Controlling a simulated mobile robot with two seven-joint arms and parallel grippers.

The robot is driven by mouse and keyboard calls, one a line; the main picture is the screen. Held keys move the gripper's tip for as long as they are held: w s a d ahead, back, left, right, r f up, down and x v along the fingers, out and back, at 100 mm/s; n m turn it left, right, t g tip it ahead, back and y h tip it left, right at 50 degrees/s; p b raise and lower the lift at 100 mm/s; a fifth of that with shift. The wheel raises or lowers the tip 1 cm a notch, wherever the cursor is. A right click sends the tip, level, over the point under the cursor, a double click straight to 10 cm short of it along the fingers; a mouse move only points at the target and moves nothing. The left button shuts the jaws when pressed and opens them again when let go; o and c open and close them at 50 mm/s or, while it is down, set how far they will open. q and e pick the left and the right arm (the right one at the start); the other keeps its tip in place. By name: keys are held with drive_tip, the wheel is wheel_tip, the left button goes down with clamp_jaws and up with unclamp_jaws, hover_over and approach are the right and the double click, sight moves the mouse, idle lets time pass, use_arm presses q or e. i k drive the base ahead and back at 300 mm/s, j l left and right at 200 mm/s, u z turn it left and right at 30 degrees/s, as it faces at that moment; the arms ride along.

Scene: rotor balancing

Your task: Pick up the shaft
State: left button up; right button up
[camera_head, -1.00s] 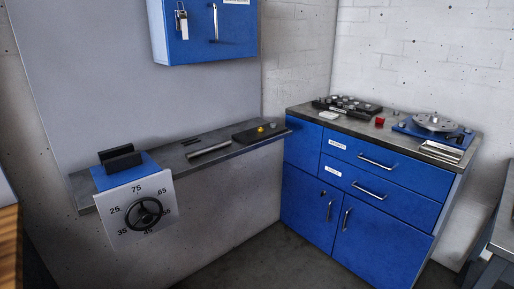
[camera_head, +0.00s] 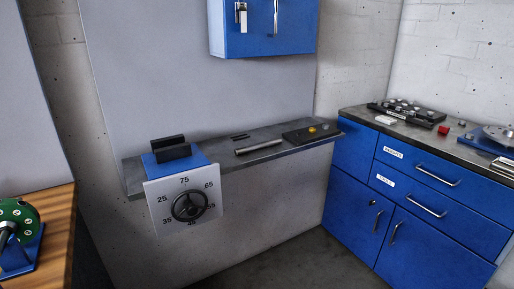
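The likely shaft is a grey metal rod (camera_head: 258,146) lying on the narrow grey wall shelf (camera_head: 222,153), left of a dark tray. I cannot tell for certain that this rod is the shaft. Neither of my grippers shows in the head view.
A blue device with a numbered dial and handwheel (camera_head: 189,206) stands at the shelf's left end. A dark tray (camera_head: 300,137) holds a yellow piece. A blue cabinet (camera_head: 407,200) stands right, a wooden table (camera_head: 58,245) left. A blue wall box (camera_head: 262,36) hangs above. Floor between is clear.

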sight(242, 150)
drive_tip(key=i+l, duration=1.15)
drive_tip(key=l, duration=0.25)
drive_tip(key=i+l+u, duration=0.5)
drive_tip(key=l, duration=0.2)
drive_tip(key=k+j, duration=0.05)
